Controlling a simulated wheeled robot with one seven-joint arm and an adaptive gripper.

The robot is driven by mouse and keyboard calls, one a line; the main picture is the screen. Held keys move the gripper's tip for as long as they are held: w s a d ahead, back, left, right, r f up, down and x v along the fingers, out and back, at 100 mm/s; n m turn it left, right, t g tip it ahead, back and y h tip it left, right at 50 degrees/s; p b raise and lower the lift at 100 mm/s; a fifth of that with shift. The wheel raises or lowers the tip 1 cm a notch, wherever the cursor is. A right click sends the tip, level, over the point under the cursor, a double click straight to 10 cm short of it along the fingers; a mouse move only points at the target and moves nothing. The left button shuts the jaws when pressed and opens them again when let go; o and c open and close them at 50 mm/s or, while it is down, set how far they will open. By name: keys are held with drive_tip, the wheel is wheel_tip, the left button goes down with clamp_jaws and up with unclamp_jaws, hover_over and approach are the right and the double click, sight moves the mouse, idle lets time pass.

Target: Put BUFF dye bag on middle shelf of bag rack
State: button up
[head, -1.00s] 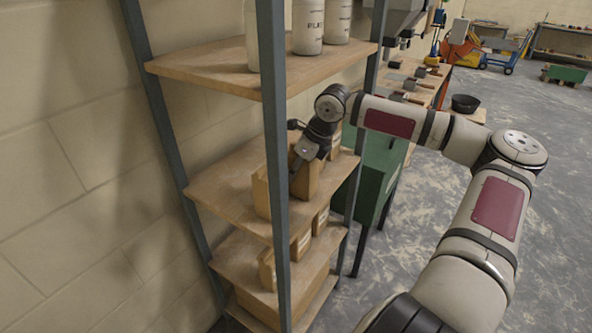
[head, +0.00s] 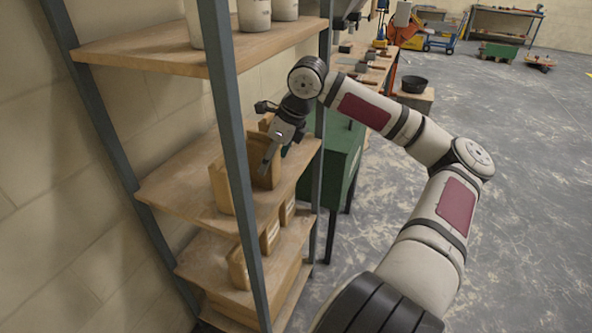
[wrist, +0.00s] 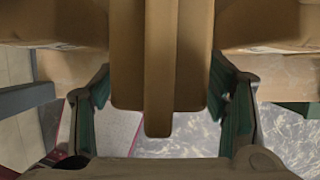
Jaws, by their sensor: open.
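The bag rack is a grey-posted frame with wooden shelves. Brown bags stand on its middle shelf (head: 178,190), including a left bag (head: 221,188) and one (head: 262,172) by my gripper. My gripper (head: 266,160) is over this shelf near its right side, pointing down. In the wrist view my open gripper (wrist: 165,105) has green-padded fingers on both sides of a brown bag (wrist: 128,60) with a central ridge. Small gaps seem to separate pads and bag. No label naming BUFF is readable, so I cannot tell which bag this is.
White containers (head: 254,14) stand on the upper shelf (head: 150,48). More brown bags (head: 238,268) sit on the lower shelf. A front rack post (head: 232,150) crosses the view close to the bags. A green cabinet (head: 335,160) stands just right; open floor (head: 520,220) lies beyond.

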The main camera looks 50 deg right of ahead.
drive_tip(key=s+d+b, duration=0.3)
drive_tip(key=s+b, duration=0.3)
drive_tip(key=s, duration=0.1)
drive_tip(key=shift+s, duration=0.4)
idle(0.3)
